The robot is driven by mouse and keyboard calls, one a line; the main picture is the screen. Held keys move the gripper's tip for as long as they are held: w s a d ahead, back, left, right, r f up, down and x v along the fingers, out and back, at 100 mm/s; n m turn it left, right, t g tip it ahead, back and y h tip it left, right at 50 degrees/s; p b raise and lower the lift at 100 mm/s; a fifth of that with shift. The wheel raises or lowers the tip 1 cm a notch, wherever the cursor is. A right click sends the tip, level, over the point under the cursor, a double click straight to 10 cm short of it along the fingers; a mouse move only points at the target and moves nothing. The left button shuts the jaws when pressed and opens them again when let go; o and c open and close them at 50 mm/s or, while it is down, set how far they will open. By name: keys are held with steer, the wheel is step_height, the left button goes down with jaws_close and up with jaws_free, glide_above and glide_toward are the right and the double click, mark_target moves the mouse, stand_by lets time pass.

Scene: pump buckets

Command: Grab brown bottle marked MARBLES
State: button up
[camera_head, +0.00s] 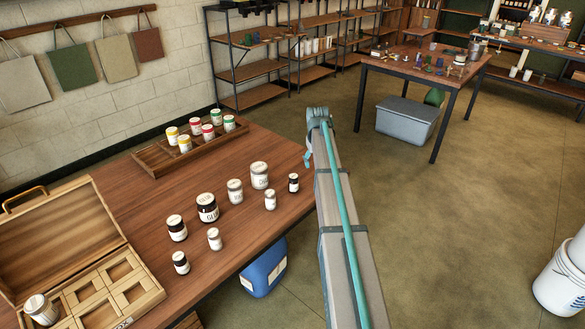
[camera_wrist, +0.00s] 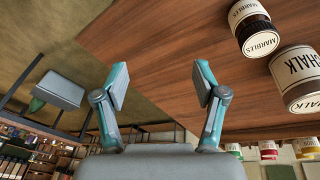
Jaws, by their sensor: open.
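The brown bottle marked MARBLES (camera_wrist: 257,34) has a white label and shows at the upper right of the wrist view. It appears to be the small dark bottle (camera_head: 294,183) near the table's right edge in the head view, where its label is too small to read. A larger white-labelled CHALK jar (camera_wrist: 300,82) is close beside it and also shows in the head view (camera_head: 260,175). My gripper (camera_wrist: 162,82) is open and empty, with its fingers apart. The bottle is outside the fingers, to their right in the wrist view. My arm hides part of the table's right side.
Several other jars, including a dark one (camera_head: 207,208), stand on the wooden table (camera_head: 150,200). A low tray (camera_head: 155,163) holds paint jars behind them. An open wooden case (camera_head: 50,240) is at the left. A blue container (camera_head: 264,269) is below the table edge.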

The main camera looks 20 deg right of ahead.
mark_target(294, 176)
steer(key=a+r+p, duration=0.1)
steer(key=a, duration=0.2)
steer(key=a+r+n+g+y+p, duration=0.1)
steer(key=a+r, duration=0.1)
steer(key=a, duration=0.1)
steer(key=a+r+g+p, duration=0.1)
steer(key=a, duration=0.2)
steer(key=shift+s+a+r+n+y, duration=0.2)
steer(key=shift+s+r+n+y, duration=0.1)
steer(key=shift+s+y, duration=0.1)
steer(key=shift+a+f+p, duration=0.2)
steer(key=shift+f+p, duration=0.05)
steer(key=shift+p, duration=0.05)
step_height(294, 176, down, 5)
steer(key=shift+p, duration=0.55)
steer(key=shift+w+f+p, duration=0.2)
steer(key=shift+f+p, duration=0.45)
steer(key=shift+f, duration=0.7)
steer(key=shift+w+f+p, duration=0.15)
steer(key=shift+f+p, duration=0.45)
steer(key=shift+f, duration=0.75)
steer(key=c, duration=1.3)
